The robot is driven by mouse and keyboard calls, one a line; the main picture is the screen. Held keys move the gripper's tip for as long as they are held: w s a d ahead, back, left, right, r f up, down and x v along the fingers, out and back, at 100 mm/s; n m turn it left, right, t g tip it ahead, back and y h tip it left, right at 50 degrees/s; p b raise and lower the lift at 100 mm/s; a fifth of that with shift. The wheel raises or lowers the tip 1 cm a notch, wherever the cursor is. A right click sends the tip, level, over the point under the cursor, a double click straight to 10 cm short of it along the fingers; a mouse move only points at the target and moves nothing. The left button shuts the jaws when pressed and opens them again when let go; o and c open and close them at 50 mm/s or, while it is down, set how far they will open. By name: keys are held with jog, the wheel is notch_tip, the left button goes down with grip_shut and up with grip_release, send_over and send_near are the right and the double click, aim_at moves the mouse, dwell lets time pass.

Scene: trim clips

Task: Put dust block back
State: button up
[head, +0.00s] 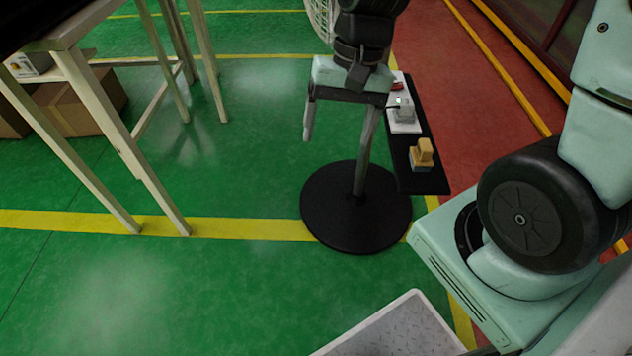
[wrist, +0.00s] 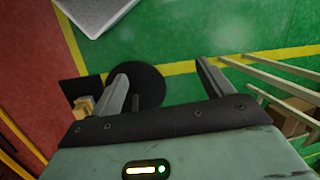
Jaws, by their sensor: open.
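A tan block on a grey base (head: 422,154), which looks like the dust block, stands near the front end of a narrow black shelf (head: 428,182). It also shows in the wrist view (wrist: 84,107), beside the left finger and partly hidden by my gripper body. My gripper (head: 338,138) hangs fingers down, left of the shelf and above the round black stand base (head: 330,222). Its jaws are wide apart, with nothing between them in the wrist view (wrist: 162,70). The block is outside the jaws, to the right in the head view.
A white device with a green light (head: 404,118) and a small red item (head: 397,86) sit farther back on the shelf. A pale-legged table (head: 105,125) stands at left, with cardboard boxes (head: 85,108) beneath. A grey-white tray (head: 400,330) is at the bottom. Green floor between is clear.

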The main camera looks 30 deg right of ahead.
jog(key=s+a+r+n+h, duration=0.2)
jog(key=s+a+r+n, duration=0.1)
jog(key=s+a+n, duration=0.8)
jog(key=shift+r+n+t, duration=0.15)
jog(key=shift+n+t, duration=0.25)
jog(key=shift+n, duration=0.4)
